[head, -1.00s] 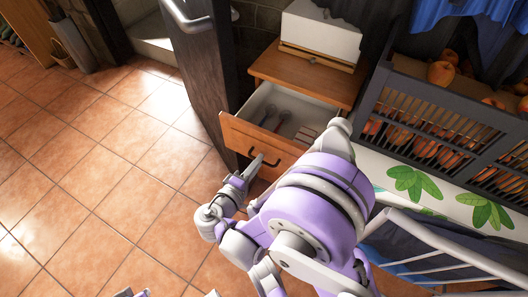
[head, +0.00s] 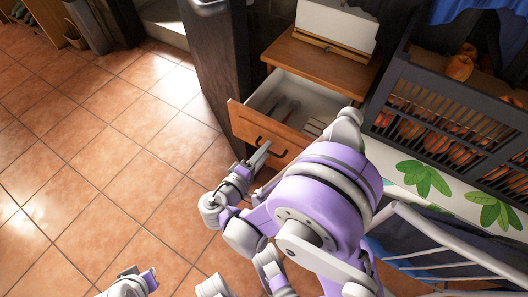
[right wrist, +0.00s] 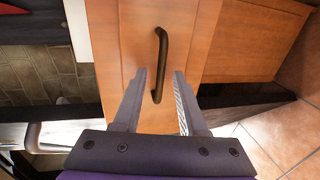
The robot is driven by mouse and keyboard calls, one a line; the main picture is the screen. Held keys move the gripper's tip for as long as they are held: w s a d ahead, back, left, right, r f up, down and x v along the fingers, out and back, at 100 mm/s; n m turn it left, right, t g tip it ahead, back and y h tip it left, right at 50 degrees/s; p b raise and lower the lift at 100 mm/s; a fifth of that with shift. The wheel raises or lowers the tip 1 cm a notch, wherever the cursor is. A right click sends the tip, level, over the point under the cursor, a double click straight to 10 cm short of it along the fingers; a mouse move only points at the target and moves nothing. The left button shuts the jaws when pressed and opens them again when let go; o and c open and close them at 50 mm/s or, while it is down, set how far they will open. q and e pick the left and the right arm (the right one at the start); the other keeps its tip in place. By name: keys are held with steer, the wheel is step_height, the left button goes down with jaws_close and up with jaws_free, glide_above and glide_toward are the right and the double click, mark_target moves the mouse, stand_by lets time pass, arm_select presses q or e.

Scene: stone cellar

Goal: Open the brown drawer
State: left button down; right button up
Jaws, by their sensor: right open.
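The brown wooden drawer (head: 241,120) stands pulled out of the top of a small cabinet in the head view. Its pale inside shows, with some utensils in it. My right gripper (head: 264,150) is in front of the drawer fronts. In the right wrist view its two fingers (right wrist: 160,74) are open, one on each side of a dark curved handle (right wrist: 160,50) on a brown front (right wrist: 135,30). The fingers are not closed on the handle, and I cannot tell whether they touch it.
A white box (head: 337,27) stands on the cabinet top (head: 318,66). A dark post (head: 215,70) is close on the left. A slatted dark crate with orange items (head: 440,115) and a white metal rack (head: 440,245) are on the right. The tiled floor (head: 90,150) at left is clear.

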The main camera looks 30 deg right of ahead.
arm_select(q)
steer(key=shift+s+r+p, duration=0.1)
steer(key=shift+r+p, duration=0.7)
steer(key=shift+r, duration=0.15)
arm_select(e)
steer(key=v, duration=1)
steer(key=shift+s+a, duration=0.25)
steer(key=shift+a, duration=0.1)
steer(key=s+d+f+g+y, duration=0.2)
steer(key=d+g+y, duration=0.1)
steer(key=d+y, duration=0.3)
steer(key=s+m+y, duration=0.6)
steer(key=s+y, duration=0.2)
arm_select(q)
step_height(320, 180, up, 23)
steer(key=w+t+p, duration=0.1)
steer(key=p, duration=1.8)
steer(key=shift+w+f+p, duration=0.2)
steer(key=shift+w+p, duration=0.05)
steer(key=shift+p, duration=0.1)
arm_select(e)
step_height(320, 180, up, 23)
steer(key=w+a+t, duration=0.1)
steer(key=w, duration=0.1)
steer(key=shift+r, duration=0.15)
